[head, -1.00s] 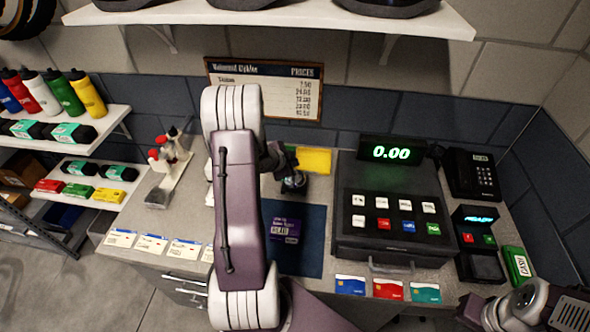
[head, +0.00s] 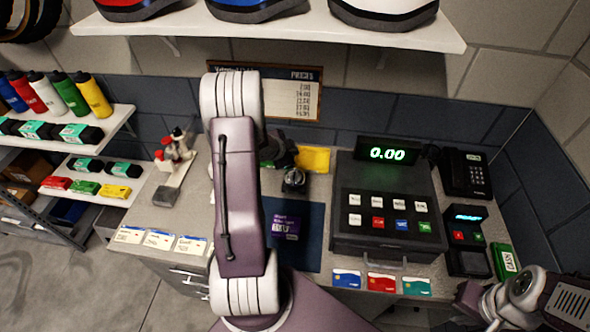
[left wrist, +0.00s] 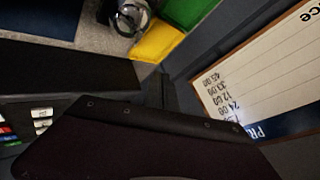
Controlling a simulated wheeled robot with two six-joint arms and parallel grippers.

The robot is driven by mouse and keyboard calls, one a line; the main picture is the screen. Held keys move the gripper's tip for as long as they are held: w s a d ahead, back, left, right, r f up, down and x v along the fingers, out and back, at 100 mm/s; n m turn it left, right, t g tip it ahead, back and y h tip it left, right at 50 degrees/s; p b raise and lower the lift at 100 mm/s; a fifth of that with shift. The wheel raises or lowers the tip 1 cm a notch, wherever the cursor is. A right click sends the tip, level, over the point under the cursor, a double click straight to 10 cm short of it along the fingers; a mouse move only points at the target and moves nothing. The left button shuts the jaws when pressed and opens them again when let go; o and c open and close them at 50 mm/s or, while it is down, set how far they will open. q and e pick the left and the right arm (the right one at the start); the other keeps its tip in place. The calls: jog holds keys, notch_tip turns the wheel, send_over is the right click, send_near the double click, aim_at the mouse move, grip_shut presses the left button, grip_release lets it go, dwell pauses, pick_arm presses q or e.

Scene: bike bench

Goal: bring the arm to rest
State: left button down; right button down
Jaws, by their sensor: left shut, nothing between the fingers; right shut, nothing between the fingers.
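My left arm stands up through the middle of the head view, its purple and white links in front of the counter. My left gripper (head: 284,152) is a dark shape mostly hidden behind that arm, near the price board and above the silver bell (head: 294,180). It is shut and empty. In the left wrist view its dark body fills the lower middle, with the bell (left wrist: 130,15) at the top and the price board (left wrist: 265,75) at the right. My right gripper (head: 568,303) is at the lower right corner, shut and empty, its fingertips not clearly seen.
A cash register (head: 385,215) reads 0.00, with a card terminal (head: 467,240) and phone (head: 465,173) to its right. A purple packet (head: 286,224) lies on a blue mat (head: 312,240). Bottles and boxes fill the left shelves.

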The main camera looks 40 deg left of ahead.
pick_arm(q)
jog(key=s+d+f+n+g+b, duration=0.2)
jog(key=s+d+n+g+b, duration=0.2)
jog(key=s+d, duration=0.5)
jog(key=s+d+f+n+g+h+b, duration=0.1)
jog(key=s+d+f+n+g+b, duration=0.2)
jog(key=s+d, duration=0.7)
jog(key=d+n+g+b, duration=0.1)
jog(key=d, duration=0.3)
jog(key=shift+s+f+n, duration=0.15)
jog(key=shift+f+n, duration=0.05)
jog(key=shift+n, duration=0.1)
jog(key=shift+d, duration=0.3)
jog(key=shift+a, duration=0.1)
